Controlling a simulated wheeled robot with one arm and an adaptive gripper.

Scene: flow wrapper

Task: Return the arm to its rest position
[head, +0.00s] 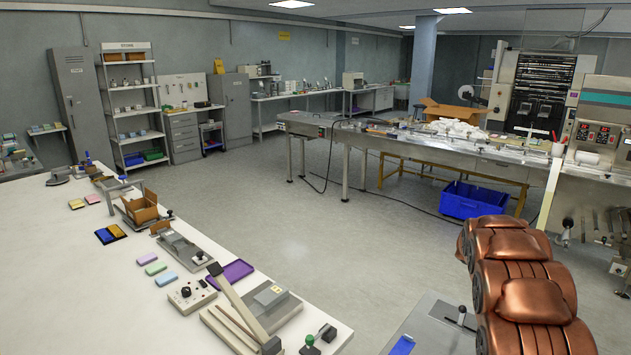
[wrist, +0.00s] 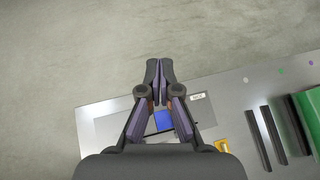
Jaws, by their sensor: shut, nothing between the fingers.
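My gripper (wrist: 159,75) shows in the wrist view, pointing out over the grey floor just past the edge of a metal plate. Its two fingers are together at the tips with nothing between them. In the head view my copper-coloured arm rises at the lower right, and the gripper itself is out of that view. A blue piece (wrist: 163,121) shows between the finger linkages, on the surface below.
The metal plate (wrist: 103,130) carries dark bars (wrist: 268,135) and a green part (wrist: 304,120) at right. In the head view a white bench (head: 100,290) with tools fills the left. A blue crate (head: 474,201) sits under the wrapper line. The middle floor (head: 330,240) is clear.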

